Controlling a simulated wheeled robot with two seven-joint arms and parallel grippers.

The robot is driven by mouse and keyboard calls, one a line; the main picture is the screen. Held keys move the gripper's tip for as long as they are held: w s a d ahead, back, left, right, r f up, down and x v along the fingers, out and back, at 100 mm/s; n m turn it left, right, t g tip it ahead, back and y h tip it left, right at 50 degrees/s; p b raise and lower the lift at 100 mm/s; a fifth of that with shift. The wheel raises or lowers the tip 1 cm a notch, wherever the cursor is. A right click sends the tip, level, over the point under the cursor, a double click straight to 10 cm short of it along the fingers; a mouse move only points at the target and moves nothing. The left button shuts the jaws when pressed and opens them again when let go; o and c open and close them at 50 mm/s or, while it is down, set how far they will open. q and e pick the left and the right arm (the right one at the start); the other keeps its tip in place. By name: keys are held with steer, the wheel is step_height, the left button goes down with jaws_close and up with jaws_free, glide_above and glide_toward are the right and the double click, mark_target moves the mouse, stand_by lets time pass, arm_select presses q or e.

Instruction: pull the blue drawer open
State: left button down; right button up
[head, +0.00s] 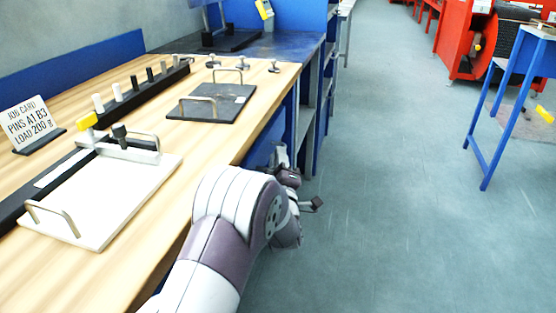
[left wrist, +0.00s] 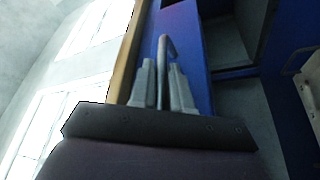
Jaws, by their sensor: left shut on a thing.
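The blue drawer (left wrist: 190,35) is under the wooden bench top, and its front fills the upper middle of the left wrist view. A grey bar handle (left wrist: 166,42) stands out from it. My left gripper (left wrist: 161,66) is shut on this handle, with one finger on each side of the bar. In the head view my left gripper (head: 281,155) is at the bench's right side, below the top, and my own forearm and wrist hide most of the drawer. I cannot tell how far the drawer stands out. My right gripper is not in view.
The wooden bench (head: 215,135) carries a white board with handles (head: 125,190), a dark plate with handles (head: 228,90), a row of pegs and a job card (head: 30,122). Open grey floor (head: 400,200) lies to the right. A blue stand (head: 490,120) is farther right.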

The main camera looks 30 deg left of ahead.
arm_select(q)
steer(key=w+d+b, duration=0.1)
steer(key=w+d, duration=0.1)
steer(key=d, duration=0.9)
steer(key=w+d, duration=0.3)
steer(key=d, duration=0.9)
steer(key=shift+w+b, duration=0.25)
steer(key=shift+b, duration=0.15)
steer(key=c, duration=1.2)
jaws_free()
steer(key=shift+o, duration=0.2)
steer(key=shift+d, duration=0.1)
steer(key=p+v, duration=0.2)
steer(key=v, duration=1)
steer(key=shift+s+d+p, duration=0.15)
steer(key=shift+s+p, duration=0.05)
steer(key=shift+p, duration=0.2)
steer(key=shift+f, duration=0.2)
